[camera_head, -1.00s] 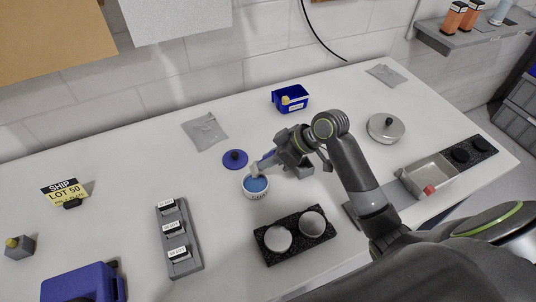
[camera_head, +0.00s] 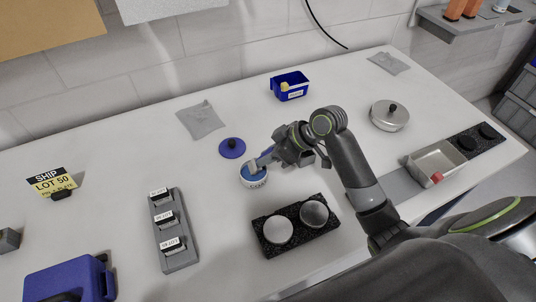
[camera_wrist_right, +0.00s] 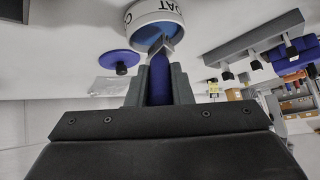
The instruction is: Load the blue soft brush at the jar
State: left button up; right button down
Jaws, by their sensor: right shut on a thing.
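The jar (camera_head: 255,183) is a small white pot with dark lettering and blue contents, standing open on the table. It also shows at the top of the right wrist view (camera_wrist_right: 152,12). My right gripper (camera_head: 273,158) is shut on the blue brush (camera_wrist_right: 159,82), just right of the jar in the head view. The brush's pale head reaches over the near rim into the jar's mouth. I cannot tell how deep the tip sits in the blue. My left gripper is not in view.
A blue knobbed lid (camera_head: 232,148) lies behind the jar. A black tray with two silver discs (camera_head: 278,229) stands in front, and a grey labelled rack (camera_head: 175,232) to the left. A blue bin (camera_head: 290,87) and grey sheet (camera_head: 201,120) lie farther back.

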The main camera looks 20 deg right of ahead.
jog(key=shift+f+b, duration=0.3)
jog(key=shift+f, duration=0.2)
dwell(0.6)
jog(key=shift+f, duration=0.1)
dwell(1.3)
notch_tip(320, 180, up, 7)
jog(key=p, duration=0.7)
jog(key=shift+p, duration=0.35)
dwell(0.5)
